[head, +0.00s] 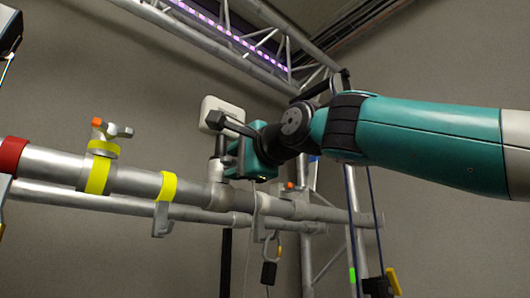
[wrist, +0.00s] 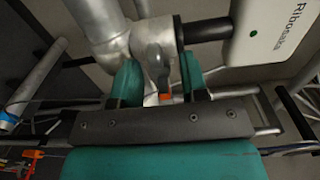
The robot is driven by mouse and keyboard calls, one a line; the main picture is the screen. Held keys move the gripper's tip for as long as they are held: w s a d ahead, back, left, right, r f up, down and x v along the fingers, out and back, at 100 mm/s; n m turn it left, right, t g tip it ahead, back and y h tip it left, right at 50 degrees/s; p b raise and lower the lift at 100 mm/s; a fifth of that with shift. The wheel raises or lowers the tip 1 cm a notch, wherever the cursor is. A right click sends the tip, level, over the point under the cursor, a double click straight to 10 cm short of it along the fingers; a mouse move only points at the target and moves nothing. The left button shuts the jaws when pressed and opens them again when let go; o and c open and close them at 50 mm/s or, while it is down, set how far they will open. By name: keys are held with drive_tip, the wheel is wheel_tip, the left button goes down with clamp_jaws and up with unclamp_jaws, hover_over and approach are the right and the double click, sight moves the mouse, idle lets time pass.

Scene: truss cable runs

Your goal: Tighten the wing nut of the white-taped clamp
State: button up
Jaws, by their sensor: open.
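My gripper (wrist: 158,82) is open, with its two teal fingers on either side of a grey wing nut (wrist: 157,66) with an orange tip (wrist: 165,96). I cannot tell whether the fingers touch it. The wing nut belongs to a pale grey clamp (wrist: 118,45) around a pipe in the wrist view. In the head view my gripper (head: 234,148) is beside the dark post above the pipe, and the clamp (head: 218,191) shows below it. The wing nut is hidden there. White tape is hard to tell from the pale metal.
A white box (head: 221,114) sits above the clamp, close to my gripper; it also shows in the wrist view (wrist: 272,28). Yellow-taped clamps (head: 98,174) are at left. Another clamp with an orange tip (head: 291,189) and a hanging carabiner (head: 269,268) are at right.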

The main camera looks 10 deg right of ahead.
drive_tip(key=b+v, duration=0.6)
drive_tip(key=v, duration=1)
drive_tip(key=shift+s+d, duration=0.15)
drive_tip(key=shift+s, duration=0.05)
wheel_tip(320, 180, down, 31)
drive_tip(key=w+n+g+h, duration=0.2)
drive_tip(key=n+g+h, duration=0.2)
drive_tip(key=n+g, duration=0.5)
drive_tip(key=s+d+f+n+g+h, duration=0.1)
drive_tip(key=s+d+f+n+g, duration=0.1)
drive_tip(key=s+f, duration=0.5)
drive_tip(key=s+d+f+n+g, duration=0.3)
drive_tip(key=s+f+n, duration=0.4)
drive_tip(key=f, duration=0.9)
drive_tip(key=shift+s+n+g+h, duration=0.3)
drive_tip(key=shift+s+g+h, duration=0.15)
drive_tip(key=shift+s, duration=0.25)
drive_tip(key=shift+a, duration=0.1)
